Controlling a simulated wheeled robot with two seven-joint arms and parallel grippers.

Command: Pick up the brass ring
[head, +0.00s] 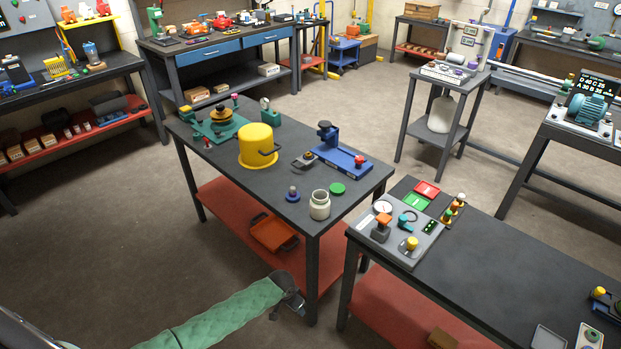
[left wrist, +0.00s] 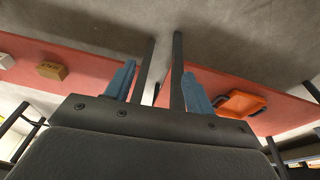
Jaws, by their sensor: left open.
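No brass ring can be told with certainty. A round brass-coloured and dark stack (head: 221,115) sits on a teal base (head: 205,128) at the far left of the middle table (head: 270,185); at this size I cannot tell whether a ring is part of it. My left gripper (head: 290,300) is low in front of that table, below its top and far from the stack. In the left wrist view its two blue fingers (left wrist: 160,80) stand apart with nothing between them. My right gripper is not in view.
A yellow pot (head: 258,146), a blue device (head: 342,158), a pale jar (head: 319,205) and a green disc (head: 337,188) stand on the middle table. An orange tray (head: 273,233) lies on its red lower shelf. A second table (head: 490,262) stands at right. Floor at left is clear.

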